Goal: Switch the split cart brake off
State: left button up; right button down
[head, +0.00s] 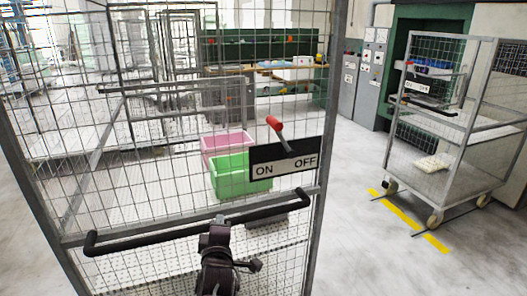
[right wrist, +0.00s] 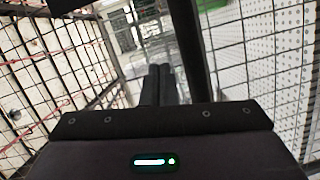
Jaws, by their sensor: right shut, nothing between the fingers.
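A large wire-mesh cart (head: 316,235) stands close in front of me. Its brake plate (head: 262,171) reads ON at left and OFF at right. The brake lever (head: 280,137), with a red tip, leans up and to the left, toward the ON side. A black push handle (head: 150,240) runs across the cart below the plate. My right gripper (head: 219,224) is shut and empty at this handle, below and left of the lever. Its closed fingers (right wrist: 160,75) show in the right wrist view beside a dark bar; contact cannot be told. My left gripper is out of view.
Another mesh cart (head: 462,170) with its own ON/OFF plate (head: 417,87) stands at right by yellow floor tape (head: 400,213). Green (head: 232,176) and pink (head: 222,144) crates show behind the near mesh. The floor between the carts is clear.

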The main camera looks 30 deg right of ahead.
jog(key=s+d+r+g+h, duration=0.1)
jog(key=r+h, duration=0.4)
jog(key=r, duration=0.3)
jog(key=s+d+r+g+h, duration=0.2)
jog(key=r+h, duration=0.3)
jog(key=r, duration=0.3)
jog(key=shift+s+n, duration=0.25)
jog(key=shift+n, duration=0.05)
jog(key=shift+r, duration=0.1)
jog(key=s+d+r+p+x, duration=0.1)
jog(key=p+x, duration=0.3)
jog(key=x, duration=0.9)
jog(key=shift+s+p, duration=0.3)
jog(key=shift+s, duration=0.4)
jog(key=shift+f, duration=0.15)
